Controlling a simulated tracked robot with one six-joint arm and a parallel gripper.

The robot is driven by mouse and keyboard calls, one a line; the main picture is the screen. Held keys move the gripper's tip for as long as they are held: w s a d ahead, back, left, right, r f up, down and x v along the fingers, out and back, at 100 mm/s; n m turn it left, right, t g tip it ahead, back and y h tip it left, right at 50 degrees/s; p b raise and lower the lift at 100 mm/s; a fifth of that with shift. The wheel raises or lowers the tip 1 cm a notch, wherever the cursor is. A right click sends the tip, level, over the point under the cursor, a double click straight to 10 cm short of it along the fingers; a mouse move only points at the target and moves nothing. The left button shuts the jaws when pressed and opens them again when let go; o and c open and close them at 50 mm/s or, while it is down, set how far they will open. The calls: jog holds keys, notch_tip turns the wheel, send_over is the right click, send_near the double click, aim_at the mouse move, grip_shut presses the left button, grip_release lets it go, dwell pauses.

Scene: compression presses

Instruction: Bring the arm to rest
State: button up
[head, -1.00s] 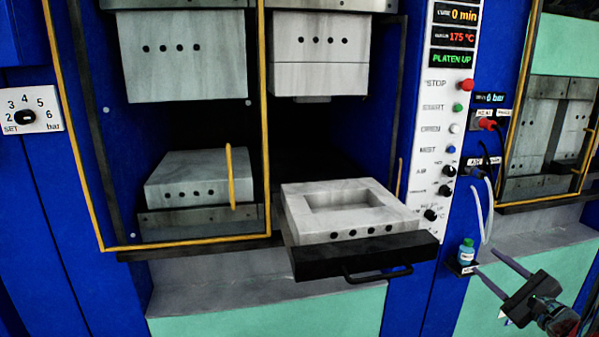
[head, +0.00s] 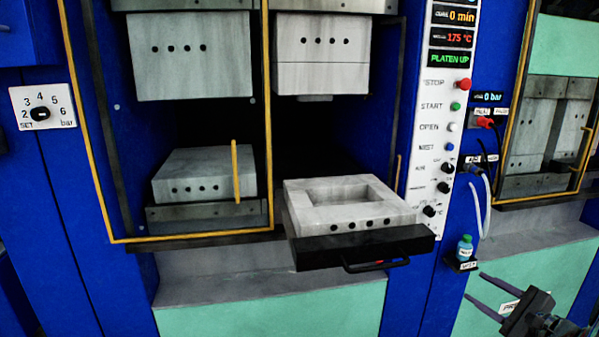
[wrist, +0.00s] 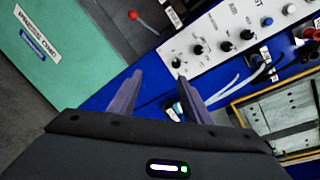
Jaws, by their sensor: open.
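My gripper (head: 478,303) is at the lower right of the head view, in front of the green panel below the right-hand press. Its two fingers are spread apart with nothing between them. In the wrist view my gripper (wrist: 155,88) also shows open and empty, with the control panel (wrist: 220,45) beyond the fingertips. A small blue bottle with a green cap (head: 465,248) stands on a little shelf above and left of the fingers, apart from them. In the wrist view the bottle (wrist: 176,110) shows between the fingers, farther off and partly hidden.
A mould block with a rectangular cavity (head: 400,213) sits on a black pulled-out tray (head: 310,254) with a front handle. A yellow-framed guard (head: 190,236) covers the left bay. The control panel (head: 441,200) reads "PLATEN UP" and 175 °C. Pale hoses (head: 486,205) hang above the bottle.

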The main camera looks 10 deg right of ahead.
jog(key=s+a+f+n+g+y, duration=0.1)
jog(key=s+a+n+g, duration=0.3)
jog(key=a, duration=0.4)
jog(key=s+a+f+n+g+y, duration=0.1)
jog(key=s+a+n+g, duration=0.25)
jog(key=a, duration=0.45)
jog(key=s+a+f+n+g+y, duration=0.1)
jog(key=s+a+f+n+g, duration=0.15)
jog(key=a+n+g, duration=0.4)
jog(key=s+a+r+n+t+h, duration=0.2)
jog(key=s+a+r+n, duration=0.3)
jog(key=a, duration=0.4)
jog(key=s+a+r+n+t+h, duration=0.2)
jog(key=s+a+r+n, duration=0.3)
jog(key=a, duration=0.4)
jog(key=shift+r+n+h, duration=0.7)
jog(key=shift+c, duration=0.4)
